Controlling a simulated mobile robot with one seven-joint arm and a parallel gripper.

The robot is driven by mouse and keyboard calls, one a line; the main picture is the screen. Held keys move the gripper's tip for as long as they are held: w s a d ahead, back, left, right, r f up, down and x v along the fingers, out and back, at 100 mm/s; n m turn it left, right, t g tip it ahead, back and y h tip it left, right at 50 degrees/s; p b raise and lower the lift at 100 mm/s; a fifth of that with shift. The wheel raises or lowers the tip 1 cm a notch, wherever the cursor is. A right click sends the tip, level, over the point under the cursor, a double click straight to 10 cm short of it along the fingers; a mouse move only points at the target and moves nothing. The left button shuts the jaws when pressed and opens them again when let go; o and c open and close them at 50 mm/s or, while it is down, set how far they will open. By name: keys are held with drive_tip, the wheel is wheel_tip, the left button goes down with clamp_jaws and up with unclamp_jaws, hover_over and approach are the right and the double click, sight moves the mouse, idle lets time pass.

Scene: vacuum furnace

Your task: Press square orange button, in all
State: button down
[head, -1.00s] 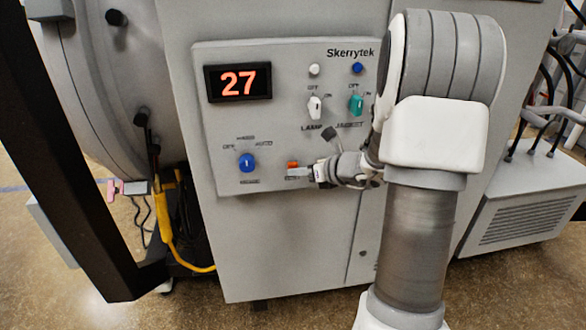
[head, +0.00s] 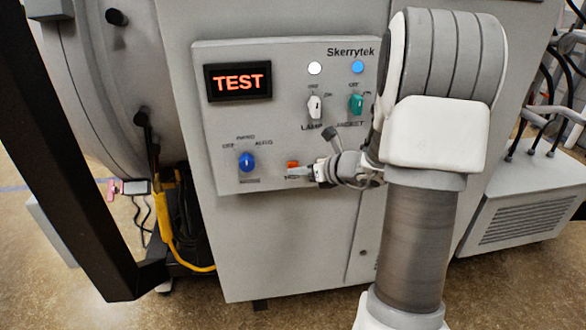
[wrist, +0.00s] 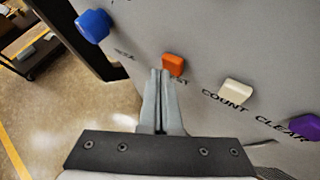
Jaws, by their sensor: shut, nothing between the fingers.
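The square orange button (head: 293,164) is low on the grey control panel, and it also shows in the wrist view (wrist: 173,65). My gripper (head: 292,172) is shut and empty. In the wrist view its fingertips (wrist: 160,73) are at the lower left edge of the orange button, seeming to touch it and hiding part of it. The display (head: 239,82) reads TEST in red. The white lamp (head: 314,68) and the blue lamp (head: 358,67) above the switches are bright.
A blue knob (head: 247,162) is left of the orange button. In the wrist view, a cream COUNT button (wrist: 236,93) and a purple CLEAR button (wrist: 304,127) are to its right. A white switch (head: 314,107) and a teal switch (head: 356,104) are above.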

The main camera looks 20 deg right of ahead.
drive_tip(key=shift+s+a, duration=0.1)
drive_tip(key=shift+s, duration=0.4)
drive_tip(key=s, duration=0.2)
drive_tip(key=s+a+b, duration=0.1)
drive_tip(key=s, duration=0.2)
drive_tip(key=shift+a, duration=0.2)
drive_tip(key=shift+w, duration=0.1)
idle(0.5)
